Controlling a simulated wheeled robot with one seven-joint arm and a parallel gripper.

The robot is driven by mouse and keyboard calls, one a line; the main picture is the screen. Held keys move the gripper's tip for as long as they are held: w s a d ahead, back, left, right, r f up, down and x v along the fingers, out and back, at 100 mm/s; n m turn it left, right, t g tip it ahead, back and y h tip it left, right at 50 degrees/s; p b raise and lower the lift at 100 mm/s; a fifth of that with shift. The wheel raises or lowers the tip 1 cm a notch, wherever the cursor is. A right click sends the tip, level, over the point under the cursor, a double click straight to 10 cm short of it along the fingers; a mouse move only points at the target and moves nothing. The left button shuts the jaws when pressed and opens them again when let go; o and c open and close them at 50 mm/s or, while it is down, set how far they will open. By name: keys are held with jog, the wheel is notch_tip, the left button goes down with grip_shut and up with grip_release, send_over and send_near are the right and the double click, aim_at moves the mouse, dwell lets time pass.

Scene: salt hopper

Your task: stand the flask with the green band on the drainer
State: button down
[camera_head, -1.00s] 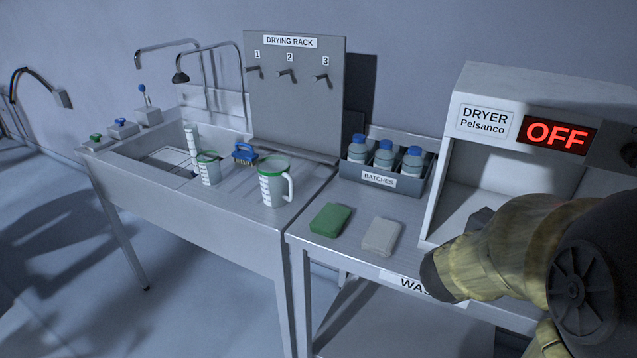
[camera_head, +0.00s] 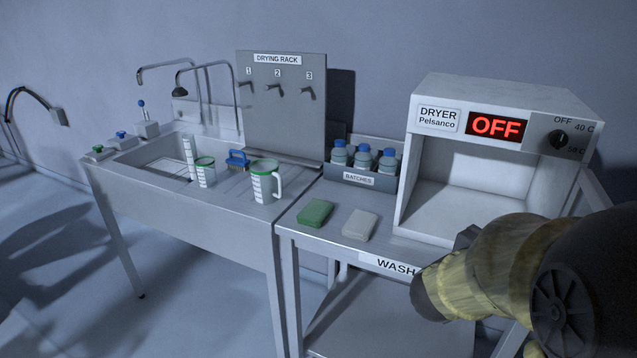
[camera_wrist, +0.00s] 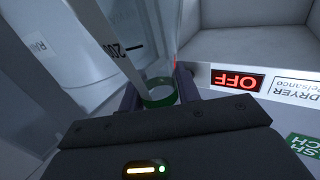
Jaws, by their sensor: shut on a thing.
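In the wrist view my gripper (camera_wrist: 158,92) is shut on a clear glass vessel at a green band (camera_wrist: 161,98), which appears to be the flask with the green band. A "200" mark and graduation lines (camera_wrist: 125,48) show on clear glass just beyond the jaws. The flask's full shape and its base cannot be made out. In the head view my arm hides the jaws and the flask. The drainer (camera_head: 232,189) is the metal surface right of the sink basin.
A white measuring cylinder (camera_head: 189,158) stands by the basin. The drying rack board (camera_head: 280,120) rises behind. Green (camera_head: 315,213) and grey (camera_head: 360,225) pads lie before the batches crate (camera_head: 358,178). The open dryer (camera_head: 438,170) reads OFF. A pale rounded body (camera_wrist: 65,45) fills the wrist view's left.

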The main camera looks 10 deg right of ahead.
jog(key=w+a+f+n+t+y, duration=0.2)
jog(key=w+a+f+t, duration=0.15)
jog(key=w+a, duration=0.4)
jog(key=w+a+f+n+t+y, duration=0.1)
jog(key=w+a+f+y, duration=0.1)
jog(key=f, duration=0.4)
jog(key=w+a+f+n+t+y, duration=0.2)
jog(key=w+a+f, duration=0.3)
jog(key=f, duration=0.1)
jog(key=w+a+f+n+t+y, duration=0.1)
jog(key=w+a+f+n+y, duration=0.1)
jog(key=f, duration=0.5)
jog(key=shift+w+a+t, duration=0.2)
jog(key=shift+w+a, duration=0.25)
jog(key=shift+a, duration=0.2)
jog(key=shift+w+a+t, duration=0.15)
jog(key=shift+w+a, duration=0.25)
jog(key=shift+a, duration=0.25)
jog(key=a+f+n+t+y, duration=0.1)
jog(key=a+f+n+y, duration=0.1)
jog(key=f, duration=0.8)
jog(key=a+y, duration=0.1)
jog(key=a, duration=0.1)
jog(key=shift+s+a+f+n, duration=0.2)
jog(key=shift+s+a+n, duration=0.05)
jog(key=shift+a+n, duration=0.05)
jog(key=shift+d, duration=0.15)
